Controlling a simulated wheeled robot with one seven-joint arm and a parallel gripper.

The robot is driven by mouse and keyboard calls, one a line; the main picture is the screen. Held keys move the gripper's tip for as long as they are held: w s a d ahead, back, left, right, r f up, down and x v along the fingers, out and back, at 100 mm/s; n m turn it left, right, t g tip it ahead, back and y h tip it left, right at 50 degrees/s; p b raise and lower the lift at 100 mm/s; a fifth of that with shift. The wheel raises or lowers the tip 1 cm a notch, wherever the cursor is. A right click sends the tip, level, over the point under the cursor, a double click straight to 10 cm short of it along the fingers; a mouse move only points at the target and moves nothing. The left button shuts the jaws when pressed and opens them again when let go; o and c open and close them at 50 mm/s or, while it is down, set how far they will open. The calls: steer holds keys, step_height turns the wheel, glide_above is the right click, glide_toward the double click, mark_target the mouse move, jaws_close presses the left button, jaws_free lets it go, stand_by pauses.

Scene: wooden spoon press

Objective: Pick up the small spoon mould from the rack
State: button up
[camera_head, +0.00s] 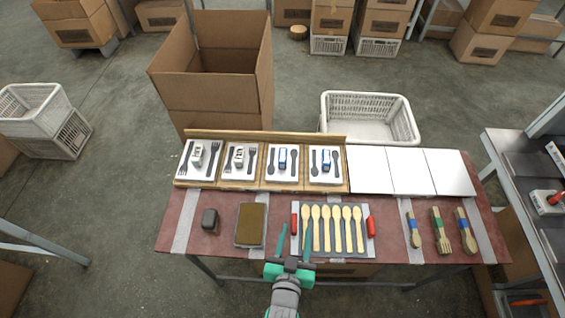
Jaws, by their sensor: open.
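A wooden rack (262,135) at the back of the table holds several white mould plates. The two left plates (200,160) and (240,162) show dark fork shapes. The two right plates, one inner (283,175) and one at the right end (326,176), show dark spoon shapes and a small blue part each. I cannot tell for certain which of these two is the small spoon mould. My gripper (295,235) is open and empty at the table's front edge, in front of the rack and apart from it. Its fingers point toward the rack.
A dark tray with pale wooden spoons (335,225) and red grips lies just right of my fingers. A brown block (251,224) and small dark block (209,220) lie left. White panels (408,170) and wooden cutlery bundles (440,231) are right. A cardboard box (215,90) stands behind.

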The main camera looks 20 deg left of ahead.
steer(key=shift+n+g+y, duration=0.3)
steer(key=shift+y, duration=0.1)
steer(key=w+a, duration=0.1)
steer(key=w, duration=0.1)
steer(key=w+a+r, duration=0.1)
steer(key=w, duration=0.2)
steer(key=w+a, duration=0.2)
steer(key=w, duration=0.1)
steer(key=shift+w+a+r, duration=0.1)
steer(key=shift+w+r, duration=0.1)
steer(key=shift+r, duration=0.05)
glide_toward(282, 161)
steer(key=shift+w+d+f+n+y, duration=0.15)
steer(key=shift+w+d+f+n, duration=0.05)
steer(key=shift+w, duration=0.35)
steer(key=shift+w+d+f+n+y, duration=0.15)
steer(key=shift+w+d+f+n, duration=0.1)
steer(key=shift+w, duration=0.3)
steer(key=shift+w+a, duration=0.15)
steer(key=shift+w, duration=0.15)
steer(key=x, duration=0.5)
steer(key=shift+a+f, duration=0.1)
steer(key=shift+f, duration=0.05)
steer(key=shift+a+x, duration=0.15)
steer(key=shift+x, duration=1.15)
steer(key=shift+a+x, duration=0.15)
steer(key=shift+x, duration=1.15)
steer(key=shift+s+f, duration=0.15)
steer(key=shift+s, duration=0.05)
jaws_close()
